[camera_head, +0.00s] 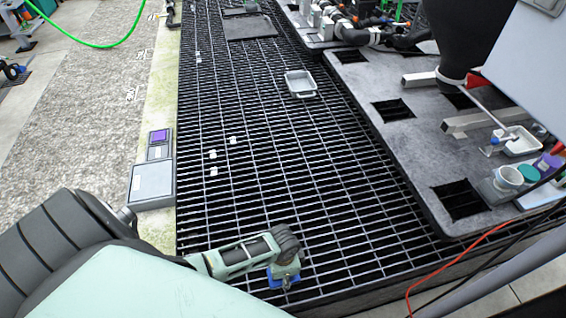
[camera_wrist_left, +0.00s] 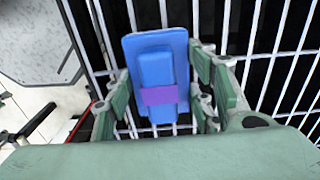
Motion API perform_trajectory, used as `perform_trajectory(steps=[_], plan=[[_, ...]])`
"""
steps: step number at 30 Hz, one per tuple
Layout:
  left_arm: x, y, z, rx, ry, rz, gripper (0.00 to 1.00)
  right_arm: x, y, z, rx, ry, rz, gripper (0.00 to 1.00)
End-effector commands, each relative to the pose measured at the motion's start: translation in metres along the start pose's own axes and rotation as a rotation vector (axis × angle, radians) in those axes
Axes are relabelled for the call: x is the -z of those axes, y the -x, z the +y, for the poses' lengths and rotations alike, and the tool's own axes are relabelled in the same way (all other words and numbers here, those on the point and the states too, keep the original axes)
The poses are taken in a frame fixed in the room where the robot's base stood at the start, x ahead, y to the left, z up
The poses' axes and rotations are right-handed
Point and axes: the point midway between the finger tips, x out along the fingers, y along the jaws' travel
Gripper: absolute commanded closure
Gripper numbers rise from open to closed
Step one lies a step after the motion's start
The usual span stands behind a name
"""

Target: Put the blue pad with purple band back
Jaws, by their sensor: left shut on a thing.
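The blue pad (camera_wrist_left: 157,58) with a purple band (camera_wrist_left: 160,95) shows in the left wrist view, between the fingers of my left gripper (camera_wrist_left: 163,98). It has a flat blue base with a raised blue block, and the purple band crosses the block. My left gripper is shut on it. In the head view, my left gripper (camera_head: 285,265) is over the grating at the bottom centre, and a blue edge of the pad (camera_head: 276,281) shows beneath it. I cannot tell whether the pad touches the grating. My right gripper is not in view.
A grey case (camera_head: 152,184) and a smaller box with a purple top (camera_head: 158,136) lie left of the grating (camera_head: 260,150). A pale tray (camera_head: 300,84) sits farther back. Cups (camera_head: 508,179) and a white tray (camera_head: 524,143) stand on the grey platform (camera_head: 410,140) at right.

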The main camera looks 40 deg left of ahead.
Motion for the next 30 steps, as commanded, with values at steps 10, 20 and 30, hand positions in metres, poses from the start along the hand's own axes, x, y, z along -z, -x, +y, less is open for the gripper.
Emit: perform_trajectory(steps=[10, 20, 30], plan=[[0.000, 0.000, 0.000, 0.000, 0.000, -0.001, 0.31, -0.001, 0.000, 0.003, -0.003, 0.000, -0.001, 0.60], [0.000, 0.002, 0.000, 0.000, 0.000, 0.000, 0.31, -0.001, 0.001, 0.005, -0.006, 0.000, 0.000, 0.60], [0.001, 0.059, 0.000, 0.001, -0.001, 0.003, 0.31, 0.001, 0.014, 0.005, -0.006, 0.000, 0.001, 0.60]])
